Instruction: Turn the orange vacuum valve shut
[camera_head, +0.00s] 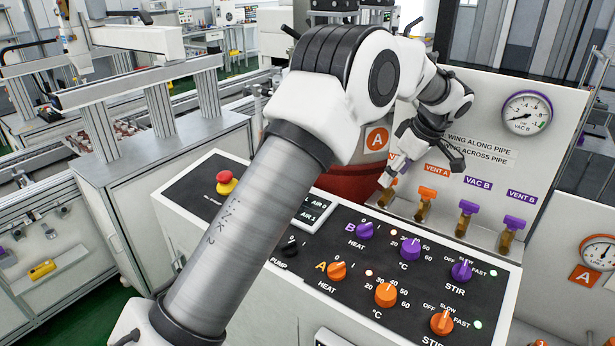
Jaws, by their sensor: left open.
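My left gripper (422,173) is open in front of the white valve panel, with its fingers spread and pointing down. One finger is at the leftmost valve (384,197) of the row and hides its handle and label; I cannot tell whether they touch. The other finger is above the gap between the labels VENT A and VAC B. The orange VENT A valve (427,194) stands just right of the leftmost valve. A purple VAC B valve (469,207) and a purple VENT B valve (514,222) follow to the right. My right gripper is not in view.
A console (330,215) with orange and purple knobs lies in front of the valves. A red emergency button (225,178) is at its left. A VAC B gauge (527,112) is on the panel; an A gauge (599,254) is at the right edge. A red vessel (350,184) is partly hidden by my arm.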

